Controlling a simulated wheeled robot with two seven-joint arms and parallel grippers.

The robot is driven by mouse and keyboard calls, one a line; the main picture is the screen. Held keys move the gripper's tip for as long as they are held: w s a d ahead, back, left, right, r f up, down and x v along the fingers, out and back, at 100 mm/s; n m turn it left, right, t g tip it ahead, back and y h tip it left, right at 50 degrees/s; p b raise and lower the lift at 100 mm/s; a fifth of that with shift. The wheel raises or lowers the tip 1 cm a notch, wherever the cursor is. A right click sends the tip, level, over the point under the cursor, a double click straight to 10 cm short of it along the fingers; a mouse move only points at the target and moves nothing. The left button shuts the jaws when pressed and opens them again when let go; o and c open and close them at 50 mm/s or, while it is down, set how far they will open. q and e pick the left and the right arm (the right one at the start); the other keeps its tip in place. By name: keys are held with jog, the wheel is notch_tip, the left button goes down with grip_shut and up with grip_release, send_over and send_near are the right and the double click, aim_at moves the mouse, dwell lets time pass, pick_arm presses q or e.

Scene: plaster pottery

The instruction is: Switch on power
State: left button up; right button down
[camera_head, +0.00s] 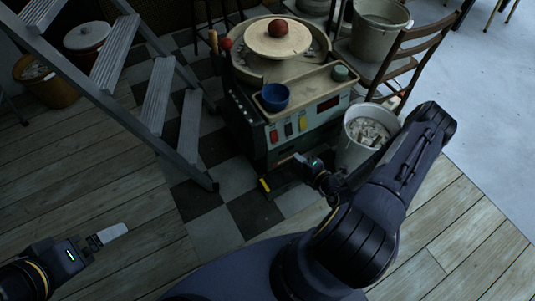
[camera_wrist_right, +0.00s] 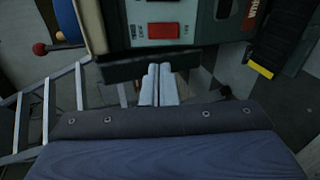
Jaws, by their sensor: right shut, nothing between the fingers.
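The pottery wheel machine (camera_head: 262,150) stands on the checkered floor, its control panel facing me. The panel carries a red switch (camera_head: 274,136), a dark one beside it and a yellow-orange one (camera_head: 303,122). The red switch also shows on its pale plate in the right wrist view (camera_wrist_right: 163,30). My right gripper (camera_head: 288,160) is low in front of the panel. In the right wrist view its two pale fingers (camera_wrist_right: 158,84) are together and empty, pointing towards the panel below the red switch. Contact cannot be told. My left gripper (camera_head: 112,233) is shut, far left of the machine.
A filled white bucket (camera_head: 366,138) stands right of the machine. A ladder (camera_head: 110,90) stands at left. A yellow-edged pedal (camera_head: 265,185) lies below the panel.

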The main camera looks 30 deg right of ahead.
aim_at(275, 141)
pick_arm(q)
jog(key=shift+w+a+f, duration=0.1)
jog(key=shift+a+f, duration=0.1)
jog(key=shift+a, duration=0.15)
pick_arm(e)
jog(key=shift+s+a+f+m+h, duration=0.1)
jog(key=shift+s+f+m+h, duration=0.15)
jog(key=shift+f, duration=0.3)
jog(key=shift+s+a+f+m+h, duration=0.15)
jog(key=shift+f+m, duration=0.2)
jog(key=shift+f, duration=0.2)
pick_arm(q)
jog(key=shift+f, duration=0.1)
pick_arm(e)
jog(key=shift+w+d, duration=0.1)
jog(key=shift+w, duration=0.05)
jog(key=b+x, duration=0.5)
jog(key=x, duration=0.7)
jog(key=shift+w+f, duration=0.3)
pick_arm(q)
jog(key=shift+f, duration=2.65)
pick_arm(e)
jog(key=shift+w, duration=0.55)
